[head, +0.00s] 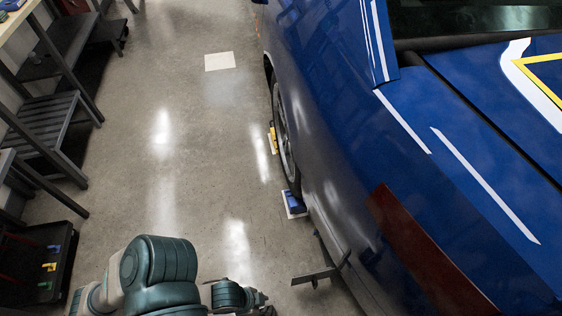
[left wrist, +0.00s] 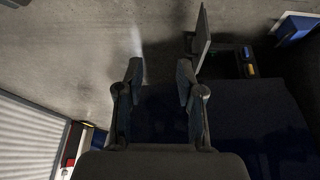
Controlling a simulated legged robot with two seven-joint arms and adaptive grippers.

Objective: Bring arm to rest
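My left arm comes in at the bottom left of the head view, with teal and beige links. Its gripper end, at the bottom edge, is mostly cut off there. In the left wrist view my left gripper (left wrist: 160,82) has its two dark fingers spread apart, with nothing visible between them. My right gripper is in neither view. A blue car (head: 340,130) with white stripes fills the right of the head view.
A dark angled metal piece (head: 318,275) stands beside the car, right of my arm. A black tray (head: 28,285) with coloured items lies at lower left. Dark shelves (head: 45,125) line the left. The grey floor (head: 165,185) between is mostly clear. Small blue (head: 294,203) and yellow (head: 273,140) blocks sit by the wheel.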

